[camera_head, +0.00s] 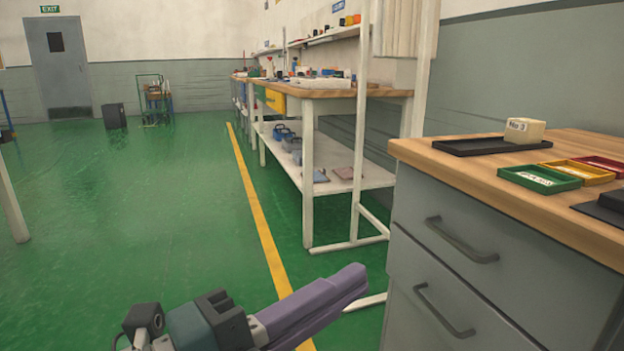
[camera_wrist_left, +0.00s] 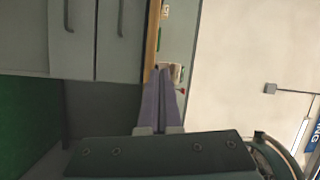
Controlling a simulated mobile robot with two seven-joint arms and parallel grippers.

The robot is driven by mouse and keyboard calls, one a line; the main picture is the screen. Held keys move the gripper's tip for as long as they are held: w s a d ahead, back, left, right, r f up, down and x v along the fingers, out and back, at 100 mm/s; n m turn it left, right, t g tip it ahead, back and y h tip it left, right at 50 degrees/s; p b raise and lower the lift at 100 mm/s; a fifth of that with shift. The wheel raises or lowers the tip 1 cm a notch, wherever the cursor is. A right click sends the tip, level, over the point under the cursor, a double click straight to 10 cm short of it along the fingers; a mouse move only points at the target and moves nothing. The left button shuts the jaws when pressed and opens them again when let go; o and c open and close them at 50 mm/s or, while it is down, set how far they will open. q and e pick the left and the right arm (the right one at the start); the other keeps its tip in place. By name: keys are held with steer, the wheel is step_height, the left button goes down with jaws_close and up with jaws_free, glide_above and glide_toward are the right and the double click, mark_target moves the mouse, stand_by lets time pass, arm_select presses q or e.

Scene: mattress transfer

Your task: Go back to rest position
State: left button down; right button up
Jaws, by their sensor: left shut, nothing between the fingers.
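My left gripper (camera_head: 352,281) reaches in from the bottom of the head view, its purple fingers pressed together with nothing between them. It is in front of the grey drawer cabinet (camera_head: 455,275), below the level of its wooden top. The fingers (camera_wrist_left: 164,78) also show in the left wrist view, closed and pointing toward the cabinet's wooden edge. A beige block (camera_head: 526,129) with dark lettering sits at the back of a black tray (camera_head: 478,147) on the cabinet top. My right gripper is in neither view.
Green (camera_head: 540,179), yellow (camera_head: 577,172) and red (camera_head: 605,163) trays lie on the cabinet top, with a dark object (camera_head: 605,208) at the right edge. A long workbench (camera_head: 350,93) stands behind. The green floor (camera_head: 130,215) to the left is mostly clear.

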arm_select(q)
steer(key=a+r+n+t+y+p, duration=0.2)
steer(key=a+r+n+y+p, duration=1.25)
steer(key=p, duration=0.55)
steer(key=s+a+r+n+g+p, duration=0.3)
steer(key=s+r+n+g+p, duration=0.25)
steer(key=s+p, duration=0.3)
steer(key=s+a+r+n+g+p, duration=0.35)
steer(key=s+r+p, duration=0.4)
steer(key=s, duration=0.25)
step_height(320, 180, up, 36)
steer(key=p, duration=3.6)
steer(key=shift+s+g+p, duration=0.3)
steer(key=shift+g+p, duration=0.1)
